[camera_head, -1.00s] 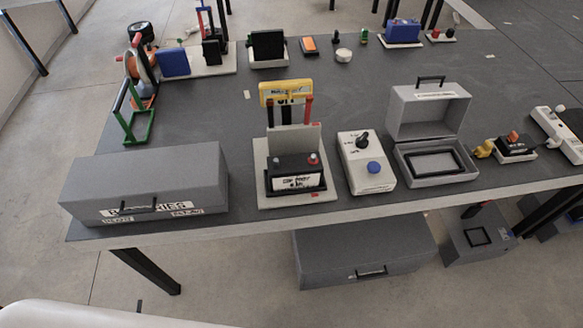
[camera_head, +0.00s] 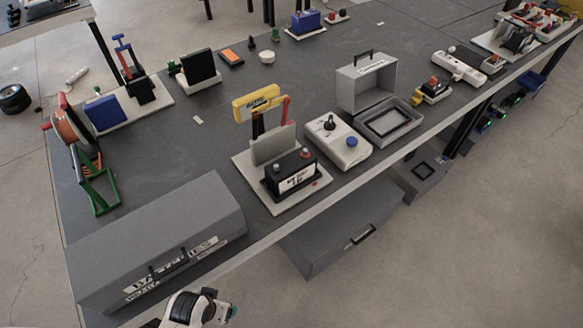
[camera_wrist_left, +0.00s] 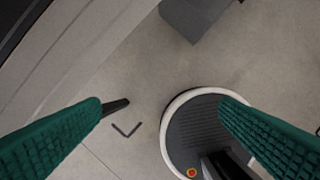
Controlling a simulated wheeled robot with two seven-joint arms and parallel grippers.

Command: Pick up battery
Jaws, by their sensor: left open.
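A black battery (camera_head: 293,175) with a white label and terminals on top stands on a white board (camera_head: 245,167) near the table's front edge, in front of an upright grey plate. A grey closed case (camera_head: 160,235) labelled as batteries lies to its left. My left gripper (camera_wrist_left: 162,107) is open and empty in the left wrist view, its two green fingers wide apart over the floor. In the head view part of my white left arm shows at the bottom edge, below the case and away from the battery. My right gripper is not in view.
A yellow device (camera_head: 256,102) rises behind the battery. More cases (camera_head: 340,228) lie below the table. The table's middle (camera_head: 160,145) is mostly clear.

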